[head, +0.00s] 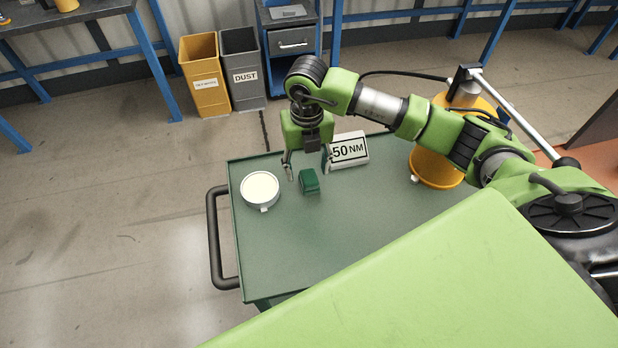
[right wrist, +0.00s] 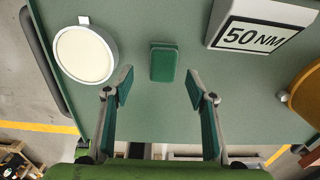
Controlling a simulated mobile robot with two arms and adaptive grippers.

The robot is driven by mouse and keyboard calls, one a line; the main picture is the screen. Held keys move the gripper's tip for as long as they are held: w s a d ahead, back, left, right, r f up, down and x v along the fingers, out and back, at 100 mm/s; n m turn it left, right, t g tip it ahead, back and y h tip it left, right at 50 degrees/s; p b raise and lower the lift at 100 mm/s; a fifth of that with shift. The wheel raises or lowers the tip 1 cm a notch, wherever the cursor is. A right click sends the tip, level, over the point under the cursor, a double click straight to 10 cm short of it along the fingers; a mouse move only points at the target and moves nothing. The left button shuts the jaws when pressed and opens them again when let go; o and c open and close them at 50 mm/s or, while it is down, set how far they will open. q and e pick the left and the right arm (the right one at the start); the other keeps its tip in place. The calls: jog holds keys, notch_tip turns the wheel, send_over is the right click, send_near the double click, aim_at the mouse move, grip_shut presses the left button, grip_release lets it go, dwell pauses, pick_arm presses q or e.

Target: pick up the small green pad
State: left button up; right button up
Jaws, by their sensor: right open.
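The small green pad (head: 309,181) is a dark green block lying on the green cart top (head: 290,250), between the white round dish and the 50 NM sign. In the right wrist view the pad (right wrist: 164,62) lies beyond the fingertips, roughly midway between their lines. My right gripper (head: 308,171) hangs pointing down over the cart top, just behind the pad. Its fingers are spread and empty, as the right wrist view also shows (right wrist: 158,88). The pad is not between the fingertips in that view. My left gripper is not in view.
A white round dish (head: 261,188) stands left of the pad. A white 50 NM sign (head: 348,150) stands behind it to the right. A yellow cylinder (head: 437,160) stands at the cart's right. A black handle (head: 213,240) runs along the left edge. The front cart top is clear.

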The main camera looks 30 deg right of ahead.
aim_at(309, 176)
jog(key=f, duration=0.3)
jog(key=f+p, duration=0.1)
jog(key=shift+d+f, duration=0.2)
jog(key=shift+d, duration=0.05)
jog(key=c, duration=1.1)
jog(key=shift+r, duration=0.1)
jog(key=shift+w+r+p, duration=0.1)
jog(key=shift+r+p, duration=0.35)
jog(key=shift+r, duration=0.15)
notch_tip(309, 176, up, 2)
jog(key=shift+r+p, duration=0.25)
jog(key=shift+p, duration=0.65)
jog(key=s+d+r+p, duration=0.2)
jog(key=s+d+r, duration=0.1)
jog(key=s+d+r+p, duration=0.2)
jog(key=s+d+r, duration=0.1)
jog(key=d, duration=0.1)
jog(key=s+d+r+p, duration=0.2)
jog(key=s+d+r, duration=0.1)
jog(key=shift+d+r, duration=0.1)
jog(key=shift+d, duration=0.3)
jog(key=shift+o, duration=0.5)
